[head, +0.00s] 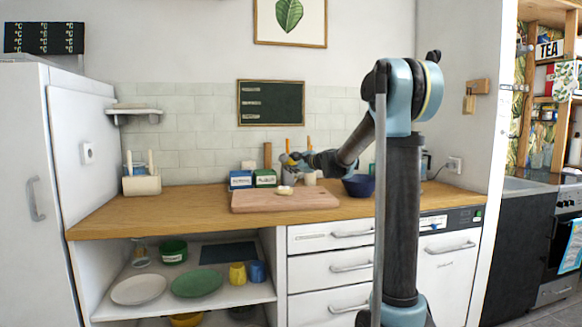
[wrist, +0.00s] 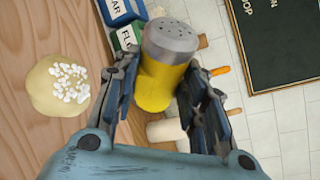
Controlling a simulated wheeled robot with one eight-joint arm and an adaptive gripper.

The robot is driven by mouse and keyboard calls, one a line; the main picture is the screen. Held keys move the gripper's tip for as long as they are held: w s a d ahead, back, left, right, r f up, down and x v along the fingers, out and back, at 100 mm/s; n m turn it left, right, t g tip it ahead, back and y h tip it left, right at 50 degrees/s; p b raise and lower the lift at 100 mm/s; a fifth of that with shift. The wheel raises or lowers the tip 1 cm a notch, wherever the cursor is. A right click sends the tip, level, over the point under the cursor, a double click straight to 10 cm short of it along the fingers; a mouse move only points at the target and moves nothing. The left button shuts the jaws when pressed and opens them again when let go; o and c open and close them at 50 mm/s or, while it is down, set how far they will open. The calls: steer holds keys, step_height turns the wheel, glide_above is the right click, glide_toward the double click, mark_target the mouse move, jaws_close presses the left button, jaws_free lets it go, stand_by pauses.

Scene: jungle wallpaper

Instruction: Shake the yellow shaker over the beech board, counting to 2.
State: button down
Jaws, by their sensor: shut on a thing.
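The yellow shaker (wrist: 160,85) has a grey lid with holes and sits between the fingers of my gripper (wrist: 163,78). My gripper is shut on its yellow body. In the head view the shaker (head: 286,160) is small, held in the air above the beech board (head: 250,203) by my gripper (head: 295,160). Its exact tilt is hard to tell. A pale round dough piece (wrist: 45,93) with several white bits on top lies on the board; the dough also shows in the head view (head: 285,191).
A blue box (head: 240,180) and a green box (head: 265,178) stand behind the board. A dark blue bowl (head: 359,186) is to its right, and a cream holder (head: 141,185) stands at the far left.

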stand_by(0.3)
steer(key=shift+w+d+f+n+t, duration=0.15)
steer(key=shift+f+n+t, duration=0.1)
steer(key=shift+n, duration=0.35)
steer(key=shift+w+d+f+n+t, duration=0.15)
steer(key=shift+n+t, duration=0.1)
steer(key=shift+n, duration=0.35)
steer(key=shift+a, duration=0.1)
steer(key=shift+w+f+n+t, duration=0.15)
steer(key=shift+n+t, duration=0.35)
steer(key=shift+n, duration=0.9)
steer(key=shift+r+n+t+y, duration=0.15)
steer(key=shift+r+n+y, duration=0.15)
steer(key=shift+n, duration=0.4)
steer(key=shift+r+n+t+y, duration=0.15)
steer(key=shift+r+n+y, duration=0.1)
steer(key=shift+n, duration=0.45)
